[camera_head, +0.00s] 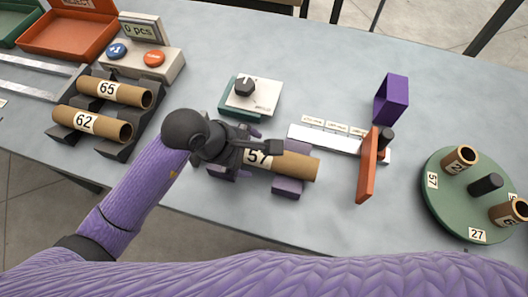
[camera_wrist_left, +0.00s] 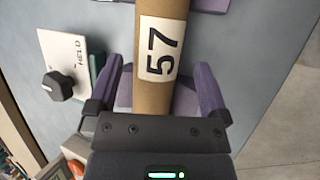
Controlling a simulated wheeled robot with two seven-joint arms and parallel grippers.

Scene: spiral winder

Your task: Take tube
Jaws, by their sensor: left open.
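A brown cardboard tube labelled 57 (camera_head: 300,164) lies on purple cradle supports (camera_head: 288,187) in the middle of the table. My left gripper (camera_head: 246,150) is over the tube's left part and hides that end and part of the label. In the left wrist view the tube (camera_wrist_left: 160,85) runs between the two purple fingers of my left gripper (camera_wrist_left: 158,82). The fingers are open, one on each side, with a visible gap to the tube. My right gripper is not in view.
Tubes 65 (camera_head: 112,91) and 62 (camera_head: 90,123) lie on a dark rack at left. A dial box (camera_head: 258,97) stands behind the tube. An orange plate (camera_head: 368,165), a purple square frame (camera_head: 391,98) and a green turntable (camera_head: 452,205) with upright tubes are at right.

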